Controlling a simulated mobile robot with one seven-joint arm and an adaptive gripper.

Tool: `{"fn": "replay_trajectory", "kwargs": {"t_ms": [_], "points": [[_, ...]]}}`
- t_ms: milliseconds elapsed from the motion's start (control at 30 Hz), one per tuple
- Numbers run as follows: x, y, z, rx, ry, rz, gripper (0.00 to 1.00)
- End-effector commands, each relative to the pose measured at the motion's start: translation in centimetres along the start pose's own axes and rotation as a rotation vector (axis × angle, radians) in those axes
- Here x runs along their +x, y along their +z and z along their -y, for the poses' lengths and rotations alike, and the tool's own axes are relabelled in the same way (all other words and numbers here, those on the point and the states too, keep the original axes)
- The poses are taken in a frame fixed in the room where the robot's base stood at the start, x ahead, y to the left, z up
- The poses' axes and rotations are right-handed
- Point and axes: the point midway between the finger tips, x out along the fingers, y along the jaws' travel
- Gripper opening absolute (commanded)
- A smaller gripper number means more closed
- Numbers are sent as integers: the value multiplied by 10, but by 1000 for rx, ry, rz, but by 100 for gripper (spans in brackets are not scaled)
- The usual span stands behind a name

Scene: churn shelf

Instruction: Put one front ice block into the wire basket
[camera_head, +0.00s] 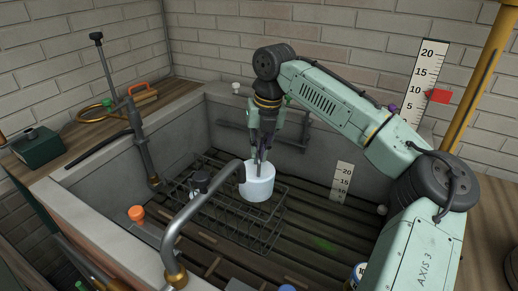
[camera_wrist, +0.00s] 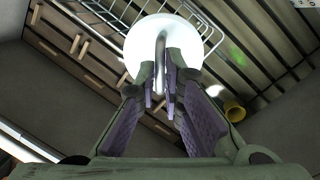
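A white cylindrical block (camera_head: 258,183), taken as the ice block, hangs or stands at the back right part of the wire basket (camera_head: 262,237). My gripper (camera_head: 261,158) points down at it from above. The basket wires (camera_wrist: 112,20) show behind the block. I cannot tell whether the block touches the basket floor.
The basket lies in a deep basin with a slatted floor (camera_head: 315,225). A grey bent pipe (camera_head: 195,208) crosses in front of it. A dark knob (camera_head: 200,181) is at the basket's left and an orange knob (camera_head: 137,213) on the ledge. A yellow cup-like thing (camera_wrist: 234,110) shows right.

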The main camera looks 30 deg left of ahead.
Motion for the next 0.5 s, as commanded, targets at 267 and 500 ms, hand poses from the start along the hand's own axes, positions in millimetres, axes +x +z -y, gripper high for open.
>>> {"fn": "replay_trajectory", "kwargs": {"t_ms": [267, 500], "points": [[0, 0, 0, 0, 0, 1, 27], [0, 0, 0, 0, 0, 0, 31]]}}
